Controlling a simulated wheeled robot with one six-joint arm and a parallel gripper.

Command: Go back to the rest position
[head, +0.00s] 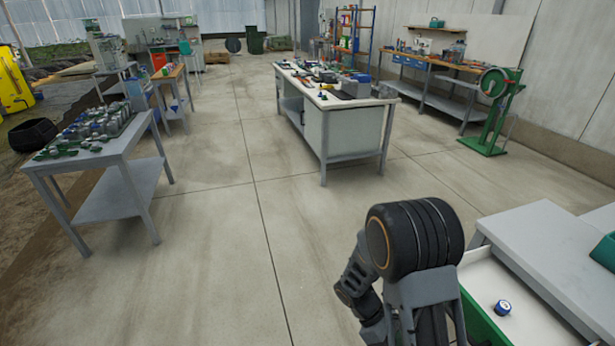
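Parts of my own arm show at the bottom, right of centre: a thick black joint and grey links, folded close to the camera. My gripper does not show, so I cannot see whether it holds anything. Right of my arm, an open white drawer or tray (487,278) with a green side extends from a grey-topped cabinet (545,245). A small blue-and-white round item (503,307) lies in it, apart from the visible arm links.
A workbench (342,128) covered with parts stands ahead. A grey table (128,150) with metal fittings is at left. A green stand with a wheel (492,110) is at right. Open concrete floor (225,235) lies between them. A green object (604,252) sits at the right edge.

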